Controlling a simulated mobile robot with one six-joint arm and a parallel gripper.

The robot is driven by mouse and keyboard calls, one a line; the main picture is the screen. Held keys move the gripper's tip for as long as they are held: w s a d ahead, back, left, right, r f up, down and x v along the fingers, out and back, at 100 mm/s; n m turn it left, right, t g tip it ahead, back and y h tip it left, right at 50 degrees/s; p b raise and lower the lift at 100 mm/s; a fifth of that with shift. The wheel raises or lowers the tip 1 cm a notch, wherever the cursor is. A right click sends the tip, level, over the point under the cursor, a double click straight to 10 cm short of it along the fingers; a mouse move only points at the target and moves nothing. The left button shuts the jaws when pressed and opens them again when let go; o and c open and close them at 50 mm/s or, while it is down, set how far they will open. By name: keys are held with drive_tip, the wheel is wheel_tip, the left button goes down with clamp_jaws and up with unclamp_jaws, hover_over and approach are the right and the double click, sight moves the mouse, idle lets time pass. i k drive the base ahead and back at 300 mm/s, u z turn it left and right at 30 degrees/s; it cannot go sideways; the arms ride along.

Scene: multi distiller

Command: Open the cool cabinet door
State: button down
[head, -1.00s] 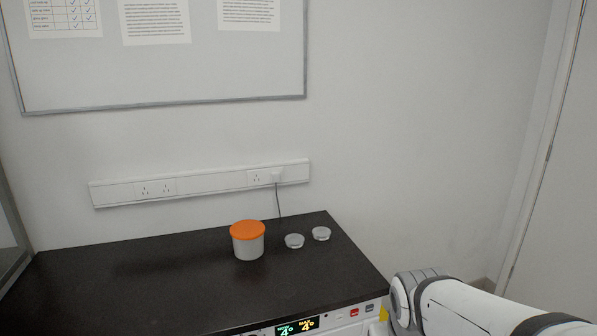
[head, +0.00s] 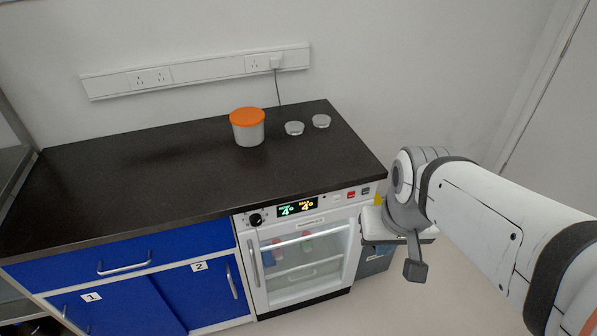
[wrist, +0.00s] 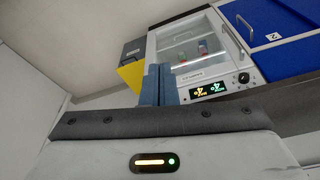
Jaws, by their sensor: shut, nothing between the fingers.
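The cool cabinet (head: 303,258) stands under the right end of the dark counter, a white unit with a glass door. Its door looks closed. A vertical handle (head: 253,262) runs along the door's left edge. In the wrist view, tilted and upside down, the cabinet (wrist: 190,45) lies beyond my gripper, with its handle (wrist: 233,33) at the upper right. My gripper (wrist: 157,70) shows two blue fingers, shut together and empty, apart from the door. In the head view my arm is to the right of the cabinet; the fingertips cannot be made out there.
A temperature display (head: 297,208) and a knob (head: 256,219) sit above the door. Blue cupboards (head: 150,297) stand left of it. A grey bin with yellow (head: 378,200) is at its right. An orange-lidded tub (head: 247,127) stands on the counter. Floor in front is clear.

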sight(296, 260)
drive_tip(key=u, duration=0.35)
drive_tip(key=k, duration=1)
drive_tip(key=u, duration=0.75)
drive_tip(key=i, duration=1)
drive_tip(key=u, duration=0.05)
